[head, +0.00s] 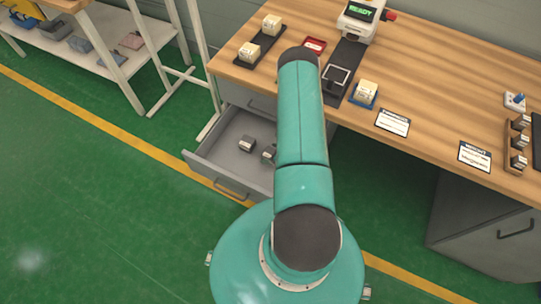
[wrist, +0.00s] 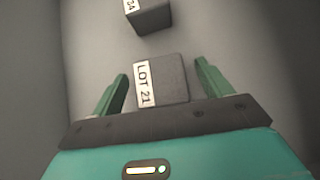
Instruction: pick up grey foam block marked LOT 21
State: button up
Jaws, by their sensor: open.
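The grey foam block marked LOT 21 (wrist: 172,78) lies on the drawer floor in the wrist view, its white label on its left side. My gripper (wrist: 158,82) is open, with one green finger on each side of the block and gaps between fingers and block. The near part of the block is hidden behind my gripper body. In the head view, the block and my gripper are not clearly visible; my arm covers the right part of the open drawer (head: 212,160).
Another grey block (wrist: 150,16), its label ending in 04 or 34, lies just beyond in the wrist view. The drawer walls stand at both sides. In the head view, a dark grey block (head: 247,144) lies in the drawer, under the wooden workbench (head: 420,85) with scattered items.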

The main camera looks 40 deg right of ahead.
jog(key=shift+x, duration=1.15)
jog(key=c, duration=1.1)
jog(key=shift+o, duration=0.2)
jog(key=shift+r, duration=0.1)
